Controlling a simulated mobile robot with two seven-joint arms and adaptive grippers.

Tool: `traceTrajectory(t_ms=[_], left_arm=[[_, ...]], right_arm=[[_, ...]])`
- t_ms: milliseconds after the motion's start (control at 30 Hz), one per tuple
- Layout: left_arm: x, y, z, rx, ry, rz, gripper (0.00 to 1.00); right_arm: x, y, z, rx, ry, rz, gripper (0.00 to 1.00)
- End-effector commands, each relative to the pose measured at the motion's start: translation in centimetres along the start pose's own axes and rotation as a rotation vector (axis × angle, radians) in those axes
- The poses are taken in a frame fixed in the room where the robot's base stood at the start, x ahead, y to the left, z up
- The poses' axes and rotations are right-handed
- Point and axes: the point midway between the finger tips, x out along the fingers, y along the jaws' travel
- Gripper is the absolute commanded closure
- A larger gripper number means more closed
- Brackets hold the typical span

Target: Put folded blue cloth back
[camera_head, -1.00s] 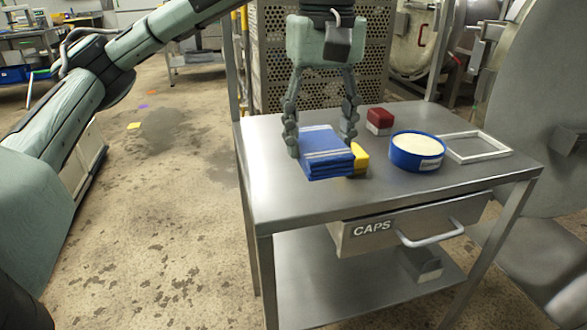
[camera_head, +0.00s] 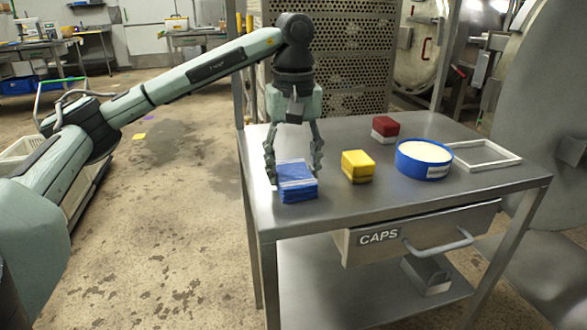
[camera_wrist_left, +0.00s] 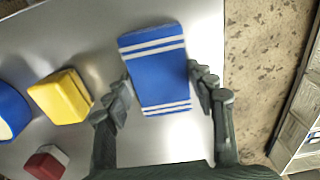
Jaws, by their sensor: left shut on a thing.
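The folded blue cloth (camera_head: 297,190) with white stripes is at the left end of the steel table (camera_head: 390,195). My left gripper (camera_head: 296,175) comes down from above with one finger on each side of the cloth and is shut on it. In the left wrist view the cloth (camera_wrist_left: 160,80) lies flat between the two fingertips. I cannot tell whether the cloth touches the table or hangs just above it. My right gripper is not in view.
A yellow block (camera_head: 357,167) stands right of the cloth, with a red and white block (camera_head: 385,129) behind. A round blue tub (camera_head: 424,162) and an empty white rectangular frame (camera_head: 483,154) are farther right. The table's left edge is close to the cloth.

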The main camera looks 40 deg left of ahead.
Motion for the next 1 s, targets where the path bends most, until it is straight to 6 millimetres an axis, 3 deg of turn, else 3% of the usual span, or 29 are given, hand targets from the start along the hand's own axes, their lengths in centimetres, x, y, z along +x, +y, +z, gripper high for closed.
traceTrajectory(t_ms=[167,200,333,733,900,1000], left_arm=[[0.2,0.0,0.0,0.000,-0.001,-0.001,0.68],[0.2,0.0,0.0,0.000,-0.001,-0.001,0.41],[0.2,0.0,0.0,0.000,-0.001,-0.001,0.25],[-0.5,0.1,0.0,0.000,0.000,0.002,0.24],[-3.5,0.1,0.0,0.000,0.003,0.004,0.24],[-6.0,0.1,-0.1,0.000,0.004,0.005,0.24]], right_arm=[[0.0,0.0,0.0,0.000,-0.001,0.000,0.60],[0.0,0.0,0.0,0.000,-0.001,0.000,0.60],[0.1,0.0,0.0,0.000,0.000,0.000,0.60],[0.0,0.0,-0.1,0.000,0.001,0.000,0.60],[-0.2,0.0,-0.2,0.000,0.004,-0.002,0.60],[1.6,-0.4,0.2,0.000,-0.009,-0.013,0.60]])
